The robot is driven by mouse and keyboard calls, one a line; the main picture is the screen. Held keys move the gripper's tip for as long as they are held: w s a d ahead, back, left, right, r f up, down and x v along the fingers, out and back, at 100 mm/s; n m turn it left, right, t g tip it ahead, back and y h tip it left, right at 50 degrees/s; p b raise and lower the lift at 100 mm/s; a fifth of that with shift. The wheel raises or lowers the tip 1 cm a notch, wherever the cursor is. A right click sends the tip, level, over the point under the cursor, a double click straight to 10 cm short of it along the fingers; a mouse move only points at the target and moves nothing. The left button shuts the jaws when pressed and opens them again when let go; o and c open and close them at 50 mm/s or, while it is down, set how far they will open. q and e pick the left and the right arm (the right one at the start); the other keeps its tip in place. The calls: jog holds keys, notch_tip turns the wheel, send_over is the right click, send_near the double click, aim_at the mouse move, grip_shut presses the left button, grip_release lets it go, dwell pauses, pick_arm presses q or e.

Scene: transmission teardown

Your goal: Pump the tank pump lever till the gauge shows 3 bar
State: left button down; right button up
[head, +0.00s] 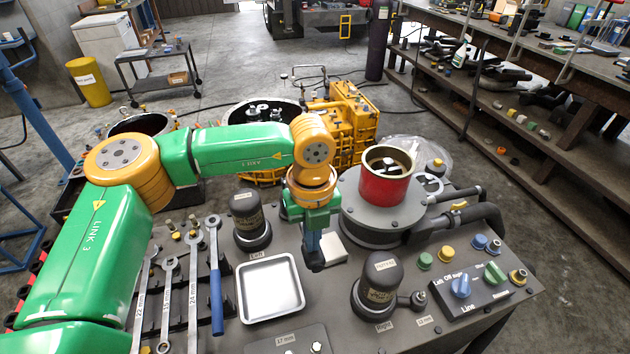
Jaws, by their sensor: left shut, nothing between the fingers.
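My left gripper (314,258) points down over the grey bench top, between the white tray and the red cylinder. Its fingers are shut with nothing visible between them. I cannot pick out a pump lever or a gauge with a readable dial in this view. A round dark-rimmed vessel (238,112) stands on the floor behind my left arm, partly hidden by it; I cannot tell whether it is the tank. My right gripper is not in view.
The bench carries a white tray (270,288), wrenches (215,280), black domed units (378,285), a red cylinder (385,188) and a knob panel (472,290). A yellow machine (345,120) stands behind. Shelves (520,130) line the right. Open floor lies at the back.

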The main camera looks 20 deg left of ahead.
pick_arm(q)
notch_tip(320, 180, down, 3)
jog(key=shift+f+b, duration=0.15)
jog(key=shift+b, duration=1.05)
notch_tip(320, 180, up, 8)
jog(key=p, duration=0.5)
jog(key=shift+w+a, duration=0.1)
jog(key=shift+w, duration=0.05)
jog(key=shift+f, duration=0.1)
